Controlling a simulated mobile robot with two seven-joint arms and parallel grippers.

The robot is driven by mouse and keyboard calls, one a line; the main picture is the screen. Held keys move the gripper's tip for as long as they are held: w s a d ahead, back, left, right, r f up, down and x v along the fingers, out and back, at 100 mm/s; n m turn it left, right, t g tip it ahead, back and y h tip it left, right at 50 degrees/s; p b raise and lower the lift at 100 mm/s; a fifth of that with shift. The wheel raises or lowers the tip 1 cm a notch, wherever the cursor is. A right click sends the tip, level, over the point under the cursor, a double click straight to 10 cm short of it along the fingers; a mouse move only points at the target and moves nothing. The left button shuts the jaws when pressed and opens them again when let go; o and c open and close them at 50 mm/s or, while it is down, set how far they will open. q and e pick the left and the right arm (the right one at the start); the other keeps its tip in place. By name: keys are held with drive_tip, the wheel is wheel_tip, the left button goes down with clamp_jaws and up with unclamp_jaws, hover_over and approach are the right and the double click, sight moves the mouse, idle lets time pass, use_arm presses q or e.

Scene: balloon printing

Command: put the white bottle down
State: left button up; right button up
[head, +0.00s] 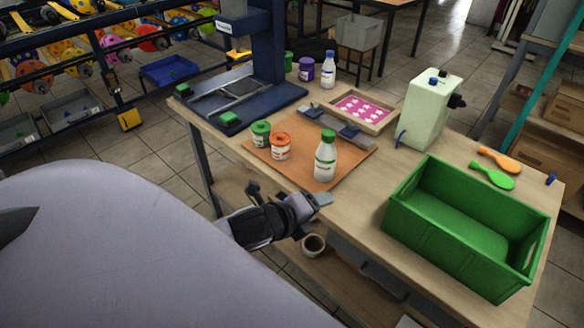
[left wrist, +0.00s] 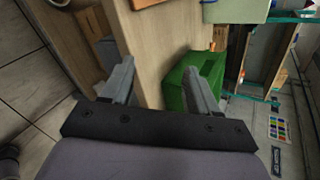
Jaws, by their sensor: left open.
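A white bottle with a green cap (head: 325,160) stands upright on the brown mat (head: 350,150) on the wooden table. Another white bottle, with a blue cap (head: 328,72), stands at the table's back. My left gripper (head: 312,203) is in front of the table's near edge, apart from both bottles. In the left wrist view its two fingers (left wrist: 158,82) are spread with nothing held between them. Neither bottle can be made out in that view. My right gripper is not in view.
A blue press (head: 262,95) stands at the back left.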

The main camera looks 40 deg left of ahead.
use_arm(q)
drive_tip(key=s+d+f+n, duration=0.2)
drive_tip(key=s+f+n, duration=0.4)
drive_tip(key=n, duration=0.4)
drive_tip(key=s+d+f+n+g+h, duration=0.1)
drive_tip(key=s+d+f+n, duration=0.2)
drive_tip(key=s+f+n, duration=0.3)
drive_tip(key=s+n, duration=0.2)
drive_tip(key=n, duration=0.2)
drive_tip(key=shift+s+d+n, duration=0.15)
drive_tip(key=shift+d+n, duration=0.15)
drive_tip(key=shift+n, duration=0.1)
